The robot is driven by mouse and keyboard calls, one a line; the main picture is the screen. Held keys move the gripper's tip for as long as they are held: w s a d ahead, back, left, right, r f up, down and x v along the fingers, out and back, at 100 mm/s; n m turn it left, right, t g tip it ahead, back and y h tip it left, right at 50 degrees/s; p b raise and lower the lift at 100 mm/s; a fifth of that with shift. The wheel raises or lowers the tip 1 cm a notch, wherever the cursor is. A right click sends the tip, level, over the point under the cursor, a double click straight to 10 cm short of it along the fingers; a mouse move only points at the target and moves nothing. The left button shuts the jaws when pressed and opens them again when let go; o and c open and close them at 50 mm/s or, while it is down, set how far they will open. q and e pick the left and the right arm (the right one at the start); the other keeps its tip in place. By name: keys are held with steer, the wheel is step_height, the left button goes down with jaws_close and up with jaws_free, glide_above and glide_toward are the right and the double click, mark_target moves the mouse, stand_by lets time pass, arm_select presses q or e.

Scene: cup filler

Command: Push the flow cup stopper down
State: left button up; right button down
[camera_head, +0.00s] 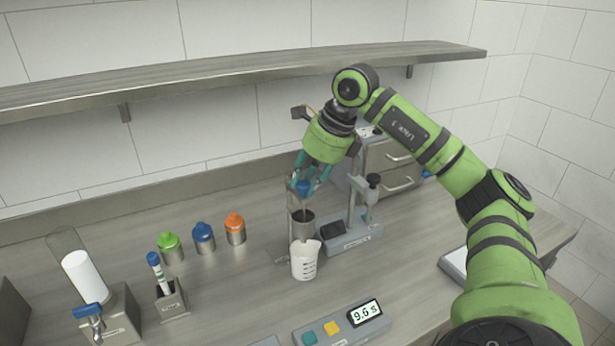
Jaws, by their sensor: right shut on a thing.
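My right gripper (304,178) comes in from the right and points down over the flow cup. Its teal fingers are shut on the blue-topped stopper (302,188). The stopper's lower end goes down toward the dark grey flow cup (302,221); whether it is seated in the cup cannot be told. The flow cup is held in a metal stand (291,240). A white beaker (304,262) with dark markings stands below the cup. My left gripper is not in view.
A grey-based stand (350,240) is right of the cup. Green (169,246), blue (204,238) and orange (235,229) capped containers stand left. A shelf (230,72) runs above. A drawer unit (398,170) is behind.

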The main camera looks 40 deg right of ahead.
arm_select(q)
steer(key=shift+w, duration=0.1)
arm_select(e)
steer(key=shift+s+f, duration=0.1)
steer(key=shift+f, duration=0.15)
steer(key=c, duration=0.9)
jaws_free()
steer(key=shift+c, duration=0.2)
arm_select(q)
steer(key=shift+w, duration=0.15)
arm_select(e)
steer(key=shift+w, duration=0.2)
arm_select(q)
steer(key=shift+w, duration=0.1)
arm_select(e)
steer(key=v, duration=1.2)
steer(key=shift+f, duration=0.1)
